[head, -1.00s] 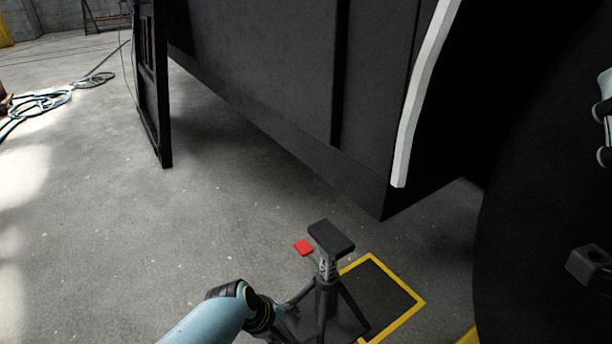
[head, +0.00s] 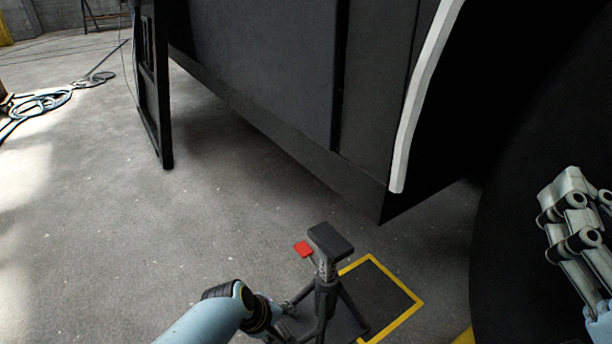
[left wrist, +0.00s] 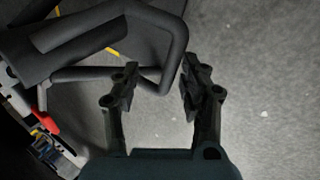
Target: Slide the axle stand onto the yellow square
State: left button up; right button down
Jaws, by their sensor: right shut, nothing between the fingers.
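The dark grey axle stand (head: 327,276) stands upright on the floor, with a flat top pad and a red handle tip (head: 303,249). It is at the left edge of the yellow square (head: 405,316), a yellow outline on the floor, and partly hides it. My left gripper (head: 290,321) is low beside the stand's left leg, partly cut off by the frame. In the left wrist view its fingers (left wrist: 158,92) are apart, with the stand's bent leg tube (left wrist: 178,45) reaching in front of and between them; contact is unclear. My right gripper (head: 566,205) is shut and empty at the right.
A dark coach body (head: 270,70) with a low sill hangs behind the stand. A large black wheel (head: 510,250) is to the right. An open black panel (head: 152,90) stands at the left. Cables (head: 45,100) lie far left. Bare floor is free left of the stand.

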pick_arm(q)
jog(key=shift+s+a+r+p, duration=0.15)
jog(key=shift+a+r+p, duration=0.05)
jog(key=shift+r+p, duration=0.25)
jog(key=shift+p+v, duration=1.35)
jog(key=shift+v, duration=0.05)
pick_arm(e)
jog(key=s+d+f+m+g+h, duration=0.1)
jog(key=s+f+g, duration=0.4)
jog(key=f, duration=0.5)
jog(key=s+d+f+m+g+h, duration=0.1)
jog(key=s+f+g, duration=0.4)
jog(key=f, duration=0.5)
jog(key=shift+s+d+f+g+h, duration=0.15)
jog(key=shift+s+f+g+h, duration=0.3)
jog(key=shift+s, duration=0.4)
jog(key=shift+w+r, duration=0.1)
jog(key=shift+r, duration=0.1)
